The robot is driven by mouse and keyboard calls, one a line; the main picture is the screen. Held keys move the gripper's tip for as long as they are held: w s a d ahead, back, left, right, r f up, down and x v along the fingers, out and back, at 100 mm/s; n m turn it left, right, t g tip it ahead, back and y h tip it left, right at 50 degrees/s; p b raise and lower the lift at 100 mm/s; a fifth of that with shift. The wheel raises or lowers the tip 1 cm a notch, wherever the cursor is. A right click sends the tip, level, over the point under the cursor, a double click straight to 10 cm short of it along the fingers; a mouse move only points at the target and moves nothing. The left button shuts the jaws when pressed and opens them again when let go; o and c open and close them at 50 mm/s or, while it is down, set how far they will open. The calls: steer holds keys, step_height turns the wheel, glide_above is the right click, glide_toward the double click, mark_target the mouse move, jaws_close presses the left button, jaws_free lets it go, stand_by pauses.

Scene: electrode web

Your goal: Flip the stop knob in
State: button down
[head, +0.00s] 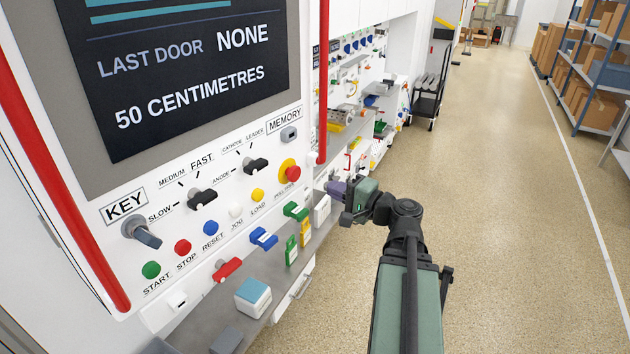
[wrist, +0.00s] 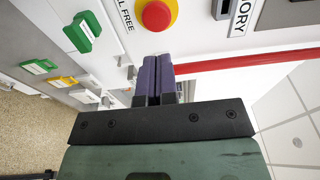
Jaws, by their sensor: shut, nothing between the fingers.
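A red mushroom knob on a yellow collar (head: 289,171) sits on the white panel, below the MEMORY label and beside a label ending in FREE. It also shows in the wrist view at the top (wrist: 157,15). I cannot tell whether it is in or out. A smaller red button (head: 182,247) is lettered STOP at the lower left of the panel. My gripper (head: 335,188) is shut and empty, its purple fingers together. In the wrist view the fingertips (wrist: 157,60) lie just below the mushroom knob in the picture, apart from it.
A red vertical rail (head: 323,80) runs beside the panel's right edge. A key switch (head: 141,232), black selector knobs (head: 202,198) and coloured buttons crowd the panel. Coloured handles stick out below, including a green one (head: 295,211). The floor (head: 490,200) to the right is open.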

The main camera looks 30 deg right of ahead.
steer(key=v, duration=0.4)
steer(key=shift+s+d, duration=0.1)
steer(key=shift+s, duration=0.05)
steer(key=s+a+f+n+g+h+b, duration=0.1)
steer(key=a+f+n+g+b, duration=0.15)
steer(key=a+f+g, duration=0.35)
steer(key=a+f+n+g+h+b, duration=0.1)
steer(key=a+f+n+g, duration=0.2)
steer(key=f, duration=0.5)
steer(key=s+a+f+n+g+h+b, duration=0.1)
steer(key=a+f+n+g+h, duration=0.15)
steer(key=f+g, duration=0.4)
steer(key=a+f+n+h+b, duration=0.1)
steer(key=a+f+n, duration=0.1)
steer(key=a, duration=0.5)
steer(key=w+a+f+n+g+h+b, duration=0.1)
steer(key=a+f+n+b, duration=0.1)
steer(key=a, duration=0.5)
steer(key=shift+w+f+n, duration=0.3)
steer(key=shift+f+n, duration=0.05)
steer(key=shift+n, duration=0.45)
